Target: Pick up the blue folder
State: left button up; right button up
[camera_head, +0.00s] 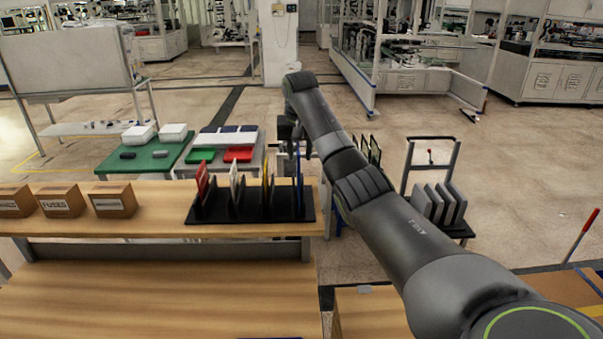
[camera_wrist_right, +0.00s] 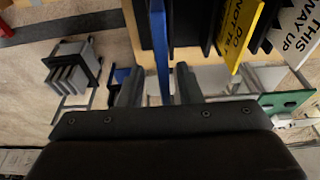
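The blue folder (camera_head: 298,177) stands upright at the right end of a black slotted rack (camera_head: 207,217) on the wooden table. In the right wrist view the blue folder (camera_wrist_right: 159,45) shows nearly edge-on, reaching between the two fingers. My right gripper (camera_wrist_right: 160,88) is open around the folder's edge, with a gap on each side. In the head view my right gripper (camera_head: 294,145) is at the folder's upper end, partly hidden by my arm. My left gripper is not in view.
A red folder (camera_head: 202,180), a white folder (camera_head: 234,183) and a yellow folder (camera_head: 265,182) stand left of the blue one. Cardboard boxes (camera_head: 114,201) sit at the table's left. A cart with grey panels (camera_head: 440,203) stands to the right.

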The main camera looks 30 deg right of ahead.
jog(key=shift+s+a, duration=0.1)
jog(key=shift+a, duration=0.25)
dwell(0.4)
jog(key=shift+s+a, duration=0.1)
grip_shut()
